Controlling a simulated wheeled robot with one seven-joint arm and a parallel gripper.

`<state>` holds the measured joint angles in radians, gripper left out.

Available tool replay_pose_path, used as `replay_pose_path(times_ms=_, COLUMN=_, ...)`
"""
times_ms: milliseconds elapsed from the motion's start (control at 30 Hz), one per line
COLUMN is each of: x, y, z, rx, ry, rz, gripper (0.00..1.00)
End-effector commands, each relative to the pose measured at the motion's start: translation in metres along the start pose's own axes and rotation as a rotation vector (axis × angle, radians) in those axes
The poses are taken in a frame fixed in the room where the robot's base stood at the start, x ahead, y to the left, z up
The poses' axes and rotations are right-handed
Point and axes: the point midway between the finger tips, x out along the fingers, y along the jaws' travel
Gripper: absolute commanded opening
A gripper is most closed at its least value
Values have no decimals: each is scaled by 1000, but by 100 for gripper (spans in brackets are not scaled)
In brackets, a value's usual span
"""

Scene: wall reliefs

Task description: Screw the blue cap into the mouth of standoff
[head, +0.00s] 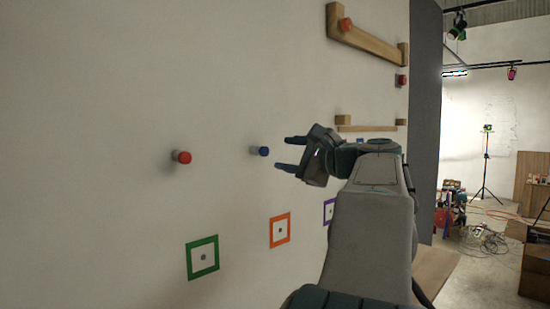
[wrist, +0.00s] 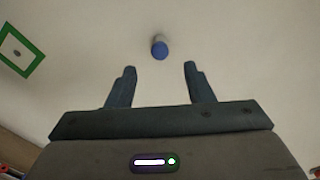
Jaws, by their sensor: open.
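The blue cap (head: 264,151) sits at the end of a grey standoff (head: 255,150) that sticks out from the white wall. In the wrist view the blue cap (wrist: 160,51) is just beyond the fingertips, roughly midway between them, with the grey standoff behind it. My gripper (head: 280,153) is open and empty, to the right of the cap in the head view. It also shows in the wrist view (wrist: 159,70), with its two fingers apart and not touching the cap. The cap hides the standoff's mouth, so I cannot tell how deep it sits.
A red-capped standoff (head: 182,157) is to the left on the wall. Green (head: 203,257), orange (head: 280,230) and purple (head: 328,211) square frames are below. Wooden ledges (head: 368,41) with red pieces are at upper right. The wall around the blue cap is bare.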

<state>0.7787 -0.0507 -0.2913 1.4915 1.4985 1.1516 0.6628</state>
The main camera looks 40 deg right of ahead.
Motion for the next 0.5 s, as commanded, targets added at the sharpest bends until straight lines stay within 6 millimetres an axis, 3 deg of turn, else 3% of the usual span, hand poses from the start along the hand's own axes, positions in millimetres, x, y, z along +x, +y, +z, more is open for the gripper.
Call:
replay_pose_path(times_ms=200, x=-47, y=1, z=-1, rx=-1, ry=2, rz=-2, gripper=47)
replay_pose_path(times_ms=500, x=-72, y=0, z=0, rx=0, ry=0, rz=0, gripper=47)
